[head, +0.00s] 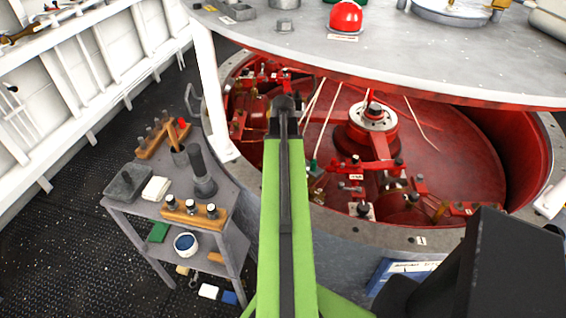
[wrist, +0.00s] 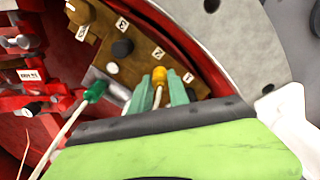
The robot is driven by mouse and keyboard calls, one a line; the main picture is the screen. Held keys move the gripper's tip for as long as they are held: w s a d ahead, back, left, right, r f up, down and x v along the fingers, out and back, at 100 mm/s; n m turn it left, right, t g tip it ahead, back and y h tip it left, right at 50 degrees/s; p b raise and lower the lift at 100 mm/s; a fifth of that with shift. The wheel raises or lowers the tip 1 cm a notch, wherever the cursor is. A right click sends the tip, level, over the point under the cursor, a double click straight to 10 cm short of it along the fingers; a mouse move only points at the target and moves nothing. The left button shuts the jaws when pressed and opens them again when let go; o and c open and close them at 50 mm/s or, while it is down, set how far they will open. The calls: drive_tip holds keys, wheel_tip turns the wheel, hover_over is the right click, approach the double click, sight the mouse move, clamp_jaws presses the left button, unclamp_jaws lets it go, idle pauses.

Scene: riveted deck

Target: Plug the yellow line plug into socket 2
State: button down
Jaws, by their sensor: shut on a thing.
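My gripper (wrist: 160,88) is shut on the yellow line plug (wrist: 160,75) in the wrist view; its green fingers stand on both sides of the plug. A pale line runs down from the plug. The plug appears right in front of the brown socket block, just below the label 2 (wrist: 158,52). The socket 2 opening is hidden behind the plug, and I cannot tell whether the plug is seated or only in front of it. In the head view my arm covers the gripper and the plug.
A green plug (wrist: 95,92) with a pale line is left of my fingers. The grey rim (wrist: 235,40) curves on the right. A tool cart (head: 120,208) stands left.

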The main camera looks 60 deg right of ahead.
drive_tip(key=shift+f, duration=0.25)
drive_tip(key=c, duration=1.2)
unclamp_jaws()
drive_tip(key=shift+o, duration=0.2)
drive_tip(key=shift+r, duration=0.1)
wheel_tip(320, 180, up, 12)
drive_tip(key=p, duration=1.1)
drive_tip(key=shift+p, duration=0.3)
